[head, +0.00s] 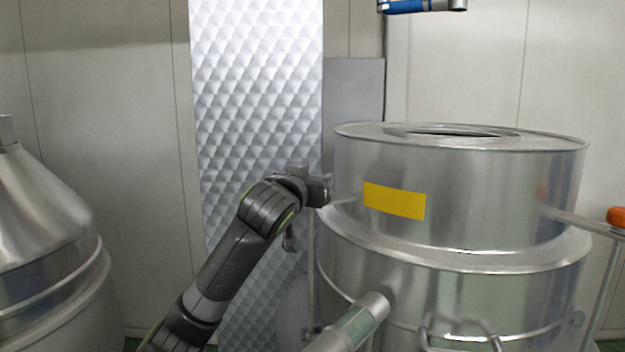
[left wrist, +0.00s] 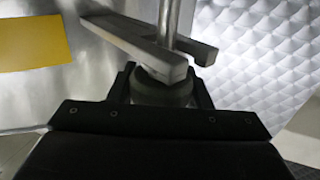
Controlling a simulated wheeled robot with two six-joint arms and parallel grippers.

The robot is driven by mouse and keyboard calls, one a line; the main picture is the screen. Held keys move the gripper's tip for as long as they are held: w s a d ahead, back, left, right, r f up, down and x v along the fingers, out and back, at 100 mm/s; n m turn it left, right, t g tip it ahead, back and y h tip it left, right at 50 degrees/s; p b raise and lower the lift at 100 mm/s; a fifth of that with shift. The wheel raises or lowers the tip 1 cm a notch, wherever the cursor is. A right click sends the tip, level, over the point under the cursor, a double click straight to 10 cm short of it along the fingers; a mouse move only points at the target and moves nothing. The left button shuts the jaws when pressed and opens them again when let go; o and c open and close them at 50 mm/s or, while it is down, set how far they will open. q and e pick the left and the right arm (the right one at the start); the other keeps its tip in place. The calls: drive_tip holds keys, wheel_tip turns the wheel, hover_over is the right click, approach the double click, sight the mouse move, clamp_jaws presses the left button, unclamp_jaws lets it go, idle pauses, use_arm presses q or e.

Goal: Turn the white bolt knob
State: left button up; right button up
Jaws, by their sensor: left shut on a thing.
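The white bolt knob (left wrist: 165,90) looks grey in the shade of the left wrist view. It is a short round piece at the end of a steel rod (left wrist: 169,22). The rod passes through the slot of a grey forked bracket (left wrist: 130,40). My left gripper (left wrist: 162,88) is shut on the knob, with one dark finger on each side. In the head view my left gripper (head: 318,190) is at the upper left side of the steel tank (head: 480,200), at the end of a short bracket arm (head: 345,198). The gripper hides the knob there. My right gripper is out of view.
A yellow label (head: 394,201) is on the tank wall close to the gripper. An orange knob (head: 617,216) is on the tank's right side. A pipe (head: 355,320) juts from the tank below. A quilted metal panel (head: 255,90) stands behind. Another steel vessel (head: 40,230) stands left.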

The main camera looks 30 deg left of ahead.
use_arm(q)
drive_tip(key=shift+f, duration=0.35)
drive_tip(key=o, duration=0.7)
drive_tip(key=shift+w, duration=0.1)
drive_tip(key=shift+c, duration=0.2)
drive_tip(key=o, duration=0.3)
drive_tip(key=shift+w+d+r, duration=0.1)
drive_tip(key=shift+w, duration=0.05)
drive_tip(key=shift+s+r, duration=0.1)
drive_tip(key=shift+s, duration=0.35)
drive_tip(key=b+v, duration=0.7)
drive_tip(key=v, duration=0.9)
drive_tip(key=shift+s+d+b, duration=0.2)
drive_tip(key=shift+s+b, duration=0.1)
